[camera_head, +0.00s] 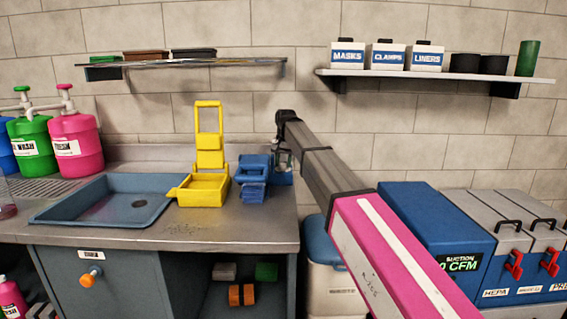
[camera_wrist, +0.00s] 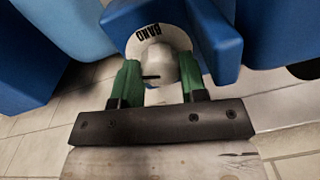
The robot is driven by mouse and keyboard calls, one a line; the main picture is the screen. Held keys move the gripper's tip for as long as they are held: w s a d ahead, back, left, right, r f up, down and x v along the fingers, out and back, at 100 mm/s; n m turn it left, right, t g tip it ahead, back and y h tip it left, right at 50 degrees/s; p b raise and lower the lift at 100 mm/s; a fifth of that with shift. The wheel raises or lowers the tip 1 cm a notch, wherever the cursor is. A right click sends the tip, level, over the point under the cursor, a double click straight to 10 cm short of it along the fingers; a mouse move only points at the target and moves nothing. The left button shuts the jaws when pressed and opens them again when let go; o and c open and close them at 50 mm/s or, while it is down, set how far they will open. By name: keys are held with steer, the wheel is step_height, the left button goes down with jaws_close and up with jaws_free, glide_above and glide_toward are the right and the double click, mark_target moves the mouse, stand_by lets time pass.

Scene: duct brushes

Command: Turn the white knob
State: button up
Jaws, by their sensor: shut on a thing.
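The white knob (camera_wrist: 162,68) shows in the wrist view, in front of a round white plate (camera_wrist: 158,37) with upside-down black lettering, set in a blue housing (camera_wrist: 215,28). My gripper (camera_wrist: 160,75) has green fingers, one on each side of the knob, and it is shut on the knob. In the head view my gripper (camera_head: 284,158) is at the right end of the counter, beside a small blue device (camera_head: 253,172). The knob itself cannot be made out there.
A yellow stand (camera_head: 205,188) and a blue sink tray (camera_head: 105,200) are left of the device on the counter (camera_head: 235,236). A white bin (camera_head: 328,275) with a blue lid and a blue suction unit (camera_head: 425,225) stand to the right. A shelf (camera_head: 430,74) holds labelled boxes above.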

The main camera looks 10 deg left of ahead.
mark_target(283, 163)
steer(key=m, duration=1.4)
steer(key=shift+a+t, duration=0.1)
steer(key=shift+t, duration=0.2)
steer(key=shift+m, duration=0.3)
steer(key=o, duration=0.9)
steer(key=shift+r, duration=0.1)
steer(key=r, duration=1)
steer(key=shift+s+r, duration=0.3)
steer(key=shift+s, duration=0.05)
